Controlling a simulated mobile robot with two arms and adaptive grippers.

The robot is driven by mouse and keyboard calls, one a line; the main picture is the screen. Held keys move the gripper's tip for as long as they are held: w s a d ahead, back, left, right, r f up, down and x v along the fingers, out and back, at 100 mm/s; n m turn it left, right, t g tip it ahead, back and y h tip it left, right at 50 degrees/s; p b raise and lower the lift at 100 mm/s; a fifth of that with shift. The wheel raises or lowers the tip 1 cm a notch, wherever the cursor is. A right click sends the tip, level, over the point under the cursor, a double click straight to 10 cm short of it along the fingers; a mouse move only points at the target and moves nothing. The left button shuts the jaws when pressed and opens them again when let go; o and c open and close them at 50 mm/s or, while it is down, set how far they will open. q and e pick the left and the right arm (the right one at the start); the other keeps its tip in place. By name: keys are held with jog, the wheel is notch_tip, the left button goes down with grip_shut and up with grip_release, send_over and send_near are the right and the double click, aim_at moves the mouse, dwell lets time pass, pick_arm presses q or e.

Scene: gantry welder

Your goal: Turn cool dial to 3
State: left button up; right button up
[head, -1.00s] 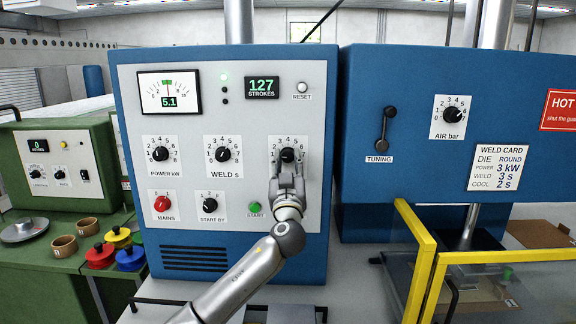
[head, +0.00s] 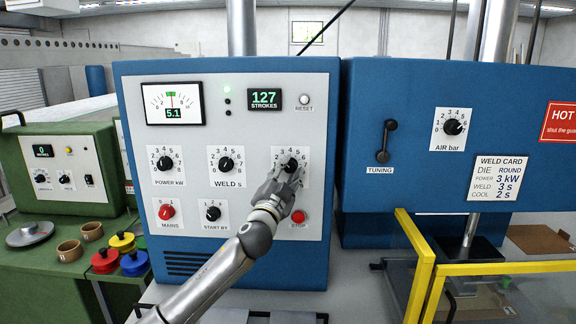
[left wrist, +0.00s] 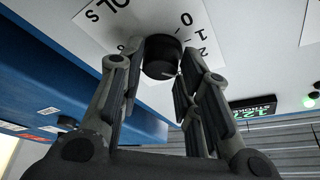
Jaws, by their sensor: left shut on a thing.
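The cool dial (head: 291,165) is a black knob on a white scale plate, at the upper right of the grey panel. My left gripper (head: 287,175) reaches it from below and covers the lower part of its plate. In the left wrist view the knob (left wrist: 161,53) sits between the two fingers of the gripper (left wrist: 160,70), which are shut on its sides. The figures 0, 1 and 2 and part of the label show there beside the knob. I cannot clearly tell which figure the pointer marks. My right gripper is not in view.
The weld dial (head: 225,164) is just left, the power dial (head: 165,164) farther left. The red stop button (head: 298,217) is below, close to my wrist. A weld card (head: 497,178) reads cool 2 s. A yellow guard frame (head: 425,270) stands at the lower right.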

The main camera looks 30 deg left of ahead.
pick_arm(q)
jog(key=shift+m+h+p, duration=0.4)
jog(key=shift+m+p, duration=0.35)
jog(key=shift+m, duration=0.25)
jog(key=o, duration=1)
jog(key=shift+s, duration=0.1)
jog(key=v, duration=1.2)
jog(key=shift+r, duration=0.15)
jog(key=shift+a, duration=0.1)
